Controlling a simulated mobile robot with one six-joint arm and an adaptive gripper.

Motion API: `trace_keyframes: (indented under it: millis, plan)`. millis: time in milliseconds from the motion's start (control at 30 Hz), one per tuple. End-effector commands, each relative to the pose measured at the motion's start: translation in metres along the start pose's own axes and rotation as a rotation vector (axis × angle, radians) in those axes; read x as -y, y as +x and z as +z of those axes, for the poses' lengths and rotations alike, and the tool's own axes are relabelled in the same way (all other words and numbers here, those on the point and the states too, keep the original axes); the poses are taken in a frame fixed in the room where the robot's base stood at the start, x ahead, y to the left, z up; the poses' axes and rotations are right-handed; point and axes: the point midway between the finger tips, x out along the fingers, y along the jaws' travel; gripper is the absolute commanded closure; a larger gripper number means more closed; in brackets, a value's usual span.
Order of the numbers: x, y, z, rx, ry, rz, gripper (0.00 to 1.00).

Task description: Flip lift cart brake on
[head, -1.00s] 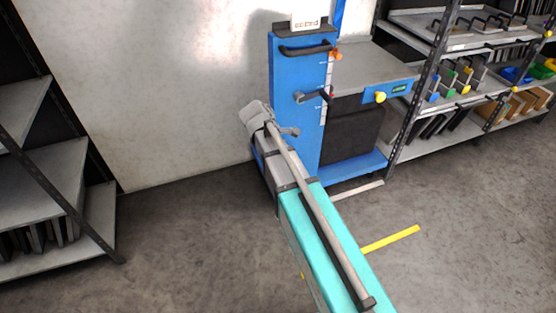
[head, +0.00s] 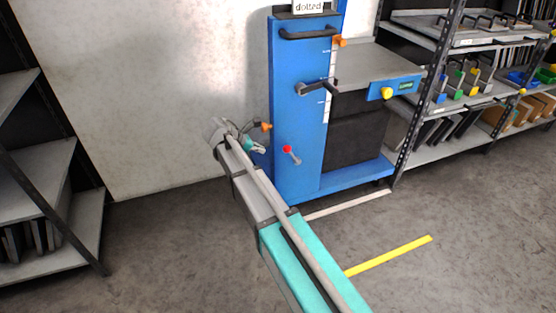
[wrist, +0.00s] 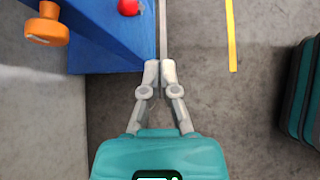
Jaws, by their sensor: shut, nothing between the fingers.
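The blue lift cart (head: 296,110) stands against the pale wall in the head view, and part of it fills the upper left of the wrist view (wrist: 110,40). A small lever with a red knob (head: 287,149) sits low on its front; a red knob also shows at the wrist view's top edge (wrist: 130,7). An orange knob (wrist: 45,25) projects from the cart in the wrist view. My gripper (wrist: 160,65) is shut and empty, its tips close to the cart's edge; contact cannot be told. In the head view the gripper is small, left of the red-knobbed lever.
The cart has a grey crank (head: 316,87), a push handle (head: 306,33), a platform (head: 375,66) and a yellow knob (head: 387,93). A loaded shelf rack (head: 445,85) stands right, another shelf (head: 40,190) left. A yellow strip (head: 388,257) marks otherwise open floor.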

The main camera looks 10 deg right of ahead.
Motion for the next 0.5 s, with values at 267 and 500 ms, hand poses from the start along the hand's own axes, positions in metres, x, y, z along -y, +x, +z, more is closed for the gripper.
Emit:
trace_keyframes:
  millis: [267, 500]
  plan:
    - [-0.024, 0.006, -0.038, 0.078, -0.151, 0.034, 1.00]
    - [-0.032, 0.004, -0.048, 0.114, -0.217, 0.045, 1.00]
